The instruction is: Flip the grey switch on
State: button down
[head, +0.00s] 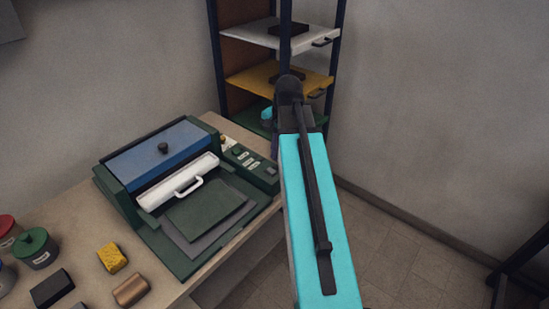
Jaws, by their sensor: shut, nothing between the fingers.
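A dark green machine (183,262) with a blue lid (158,151) stands on the bench at the left. A control strip (245,161) with several small controls and pale labels runs along its right side. The controls are too small for me to tell which is the grey switch or how it is set. My cyan arm reaches up through the middle of the view, to the right of the strip. My gripper's fingers do not show; the dark joint at the arm's far end and the arm itself hide what lies behind them.
A rack holds a white tray (262,37) and a yellow tray (250,82) behind my arm. A green-lidded jar (36,248), yellow sponge (112,257), copper-coloured cylinder (131,290) and black block (52,288) stand on the bench (78,213). The floor at right is mostly clear.

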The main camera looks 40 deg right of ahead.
notch_tip(320, 180, up, 7)
jog(key=s+b, duration=0.1)
jog(key=shift+d+b, duration=0.15)
jog(key=shift+b, duration=0.15)
jog(key=shift+s+f, duration=0.1)
dwell(0.5)
